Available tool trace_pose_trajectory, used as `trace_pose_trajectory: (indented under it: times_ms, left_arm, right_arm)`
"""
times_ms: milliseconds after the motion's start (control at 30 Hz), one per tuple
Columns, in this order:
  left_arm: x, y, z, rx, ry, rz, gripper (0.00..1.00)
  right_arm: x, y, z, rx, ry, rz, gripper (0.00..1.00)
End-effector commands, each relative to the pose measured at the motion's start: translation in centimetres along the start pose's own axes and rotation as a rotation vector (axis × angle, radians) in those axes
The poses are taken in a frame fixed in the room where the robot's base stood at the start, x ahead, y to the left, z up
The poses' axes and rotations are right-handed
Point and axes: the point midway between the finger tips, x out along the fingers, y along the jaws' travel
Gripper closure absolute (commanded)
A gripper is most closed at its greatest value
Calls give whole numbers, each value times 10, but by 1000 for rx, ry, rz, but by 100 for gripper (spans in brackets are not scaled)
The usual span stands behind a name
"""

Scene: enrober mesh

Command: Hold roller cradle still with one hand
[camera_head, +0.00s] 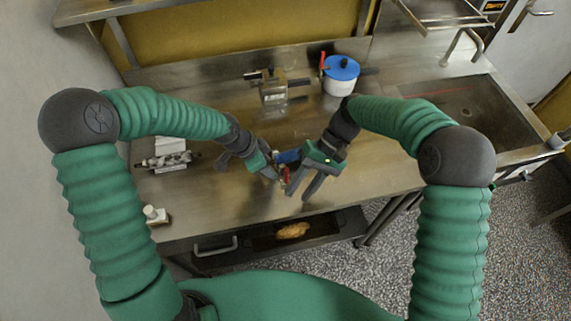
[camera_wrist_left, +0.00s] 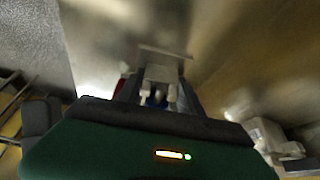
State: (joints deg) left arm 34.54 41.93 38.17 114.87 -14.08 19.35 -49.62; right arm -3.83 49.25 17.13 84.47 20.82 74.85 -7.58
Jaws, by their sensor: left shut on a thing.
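My left gripper (camera_head: 274,176) is above the middle of the steel worktop, near its front edge. In the left wrist view its two fingers stand on either side of a small pale grey block with prongs (camera_wrist_left: 160,76), which I take to be the roller cradle. It is shut on that block. A blue part (camera_head: 289,156) and a small red part (camera_head: 285,173) show just beside it in the head view; the gripper hides most of the cradle there. My right gripper (camera_head: 308,186) is close by on the right, fingers apart, with nothing visible between them.
A grey metal device (camera_head: 168,160) lies at the left of the worktop (camera_head: 215,205). A small white bottle (camera_head: 155,215) stands at the front left. A sink (camera_head: 465,108) is at right.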

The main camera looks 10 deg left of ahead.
Motion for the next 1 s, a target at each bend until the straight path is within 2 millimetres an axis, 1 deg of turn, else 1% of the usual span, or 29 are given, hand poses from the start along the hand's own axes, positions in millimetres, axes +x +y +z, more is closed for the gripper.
trace_pose_trajectory:
  times_ms: [33, 67, 100, 167, 200, 300, 333, 400, 467, 567, 667, 900, 1000]
  left_arm:
    - [0, 0, -2, 1, 2, -2, 100]
    - [0, 0, -2, 1, 2, -2, 100]
    - [-1, 0, -2, 1, 2, -2, 100]
    - [-1, 0, -1, 1, 2, -2, 100]
    - [-1, 1, -1, 1, 2, -1, 100]
    - [-1, 0, 0, 1, 2, 0, 100]
    - [-1, 0, 1, 1, 2, 0, 100]
    - [-1, 0, 1, 1, 2, 0, 100]
    - [-1, 0, 1, 1, 3, 0, 100]
    - [-1, -1, 1, 0, 3, 0, 100]
    - [-1, -1, 1, 0, 3, -1, 100]
    - [-1, 0, 0, 0, 3, -1, 100]
    - [-1, 0, 0, 0, 3, -1, 100]
  right_arm:
    - [7, 15, 3, 206, -43, -173, 67]
    - [8, 18, 4, 329, -71, -285, 67]
    - [7, 23, 2, 487, -110, -431, 67]
    - [-1, 31, -4, 699, -165, -638, 67]
    - [-8, 38, -9, 818, -202, -763, 67]
    - [-25, 56, -22, 1037, -278, -1012, 67]
    - [-30, 62, -26, 1081, -294, -1067, 67]
    - [-37, 71, -31, 1150, -325, -1157, 67]
    - [-40, 74, -34, 1178, -337, -1196, 67]
    - [-37, 66, -39, 1188, -342, -1207, 67]
    - [-29, 48, -45, 1185, -343, -1202, 67]
    - [-6, 0, -66, 1183, -341, -1200, 67]
    - [0, -15, -72, 1182, -338, -1201, 67]
